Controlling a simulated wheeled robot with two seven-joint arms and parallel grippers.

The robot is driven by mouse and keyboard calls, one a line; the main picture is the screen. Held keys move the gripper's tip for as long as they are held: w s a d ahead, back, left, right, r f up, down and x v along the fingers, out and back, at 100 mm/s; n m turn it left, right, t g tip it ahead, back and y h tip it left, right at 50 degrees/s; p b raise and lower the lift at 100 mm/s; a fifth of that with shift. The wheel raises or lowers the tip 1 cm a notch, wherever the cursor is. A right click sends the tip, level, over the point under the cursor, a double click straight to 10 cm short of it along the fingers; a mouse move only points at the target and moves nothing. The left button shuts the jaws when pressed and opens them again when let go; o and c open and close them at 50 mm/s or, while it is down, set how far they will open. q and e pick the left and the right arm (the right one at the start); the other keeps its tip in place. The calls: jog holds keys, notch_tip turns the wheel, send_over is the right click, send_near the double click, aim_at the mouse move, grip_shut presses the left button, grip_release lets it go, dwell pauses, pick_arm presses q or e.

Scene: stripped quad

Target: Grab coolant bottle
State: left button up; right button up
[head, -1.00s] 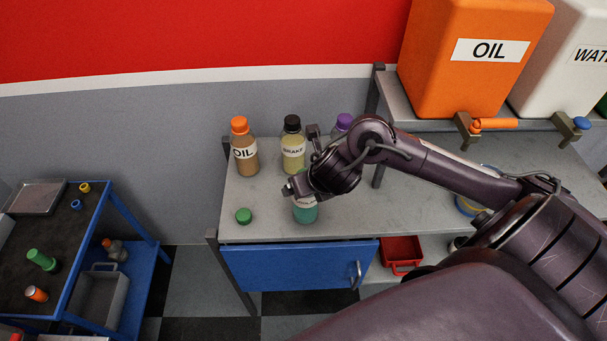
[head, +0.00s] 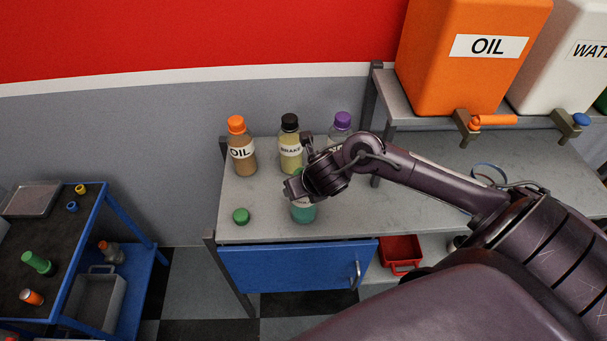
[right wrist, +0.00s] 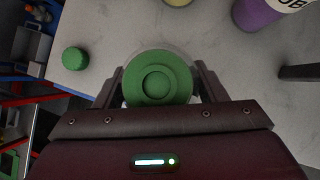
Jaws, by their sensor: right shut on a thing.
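The coolant bottle (head: 303,212) is a teal-green bottle standing on the grey bench top, its upper part covered by my right gripper in the head view. In the right wrist view I look down on its green top (right wrist: 157,80), which sits between the two fingers. My right gripper (right wrist: 158,88) is shut on the bottle, one finger on each side. In the head view the right gripper (head: 297,191) is over the bottle and hides most of it. A loose green cap (head: 241,216) lies on the bench left of the bottle. My left gripper is not in view.
Behind stand an oil bottle (head: 241,148), a brake bottle (head: 290,145) and a purple-capped bottle (head: 340,128). A blue cart (head: 103,225) stands at left. Orange and white tanks (head: 470,55) sit on a raised shelf at right. The bench's right part is mostly clear.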

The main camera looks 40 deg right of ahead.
jog(key=shift+w, duration=0.1)
jog(key=c, duration=0.4)
jog(key=shift+r, duration=0.15)
